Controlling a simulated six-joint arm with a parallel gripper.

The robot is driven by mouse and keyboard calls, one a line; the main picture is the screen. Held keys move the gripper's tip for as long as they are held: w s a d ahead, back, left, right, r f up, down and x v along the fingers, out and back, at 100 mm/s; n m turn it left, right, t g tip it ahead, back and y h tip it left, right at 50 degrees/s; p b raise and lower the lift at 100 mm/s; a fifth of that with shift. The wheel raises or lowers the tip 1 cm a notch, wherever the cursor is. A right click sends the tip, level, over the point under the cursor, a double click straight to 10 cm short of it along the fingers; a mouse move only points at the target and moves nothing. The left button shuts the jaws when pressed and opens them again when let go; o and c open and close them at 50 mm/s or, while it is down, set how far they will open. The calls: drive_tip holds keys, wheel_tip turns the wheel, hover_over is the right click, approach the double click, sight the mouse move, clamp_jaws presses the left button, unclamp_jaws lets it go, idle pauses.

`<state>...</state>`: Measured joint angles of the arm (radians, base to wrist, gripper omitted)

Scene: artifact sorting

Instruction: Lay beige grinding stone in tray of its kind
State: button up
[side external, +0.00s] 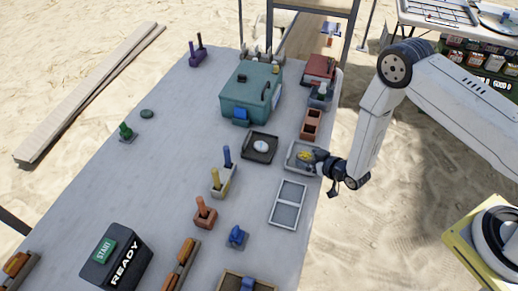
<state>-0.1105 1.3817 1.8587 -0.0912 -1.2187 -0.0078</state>
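My gripper (328,166) is at the right edge of the table, low beside a light grey tray (291,163). A small yellowish piece (304,155) shows in that tray, close to the fingertips. I cannot tell whether the gripper touches it, or whether the fingers are open or shut. No piece is clearly recognisable as the beige grinding stone. A beige block (222,183) with a beige peg and a blue peg stands mid-table, apart from the gripper. An empty, divided light grey tray (288,203) lies just in front of the gripper's tray.
A teal box (249,94) stands at the back, with a dark scale-like square (260,147) before it. A terracotta tray (311,124) and a red box (319,70) line the right edge. Terracotta (205,214) and blue (236,238) pieces stand nearer. The table's left-centre is mostly clear.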

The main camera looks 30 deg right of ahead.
drive_tip(key=shift+r, duration=0.1)
drive_tip(key=shift+s+r, duration=0.2)
drive_tip(key=shift+s, duration=0.05)
drive_tip(key=v, duration=1.1)
drive_tip(key=shift+s, duration=0.2)
drive_tip(key=shift+w+d+r, duration=0.15)
idle(0.4)
wheel_tip(320, 180, up, 11)
drive_tip(key=w+d+m+g+h, duration=0.1)
drive_tip(key=w+d+g+h, duration=0.15)
drive_tip(key=g, duration=0.25)
drive_tip(key=s+d+r+m+g, duration=0.1)
drive_tip(key=s+d+r+g, duration=0.1)
drive_tip(key=s+r+g, duration=0.3)
drive_tip(key=s+r, duration=0.4)
drive_tip(key=s, duration=0.1)
drive_tip(key=shift+s+r, duration=0.3)
drive_tip(key=shift+r, duration=0.05)
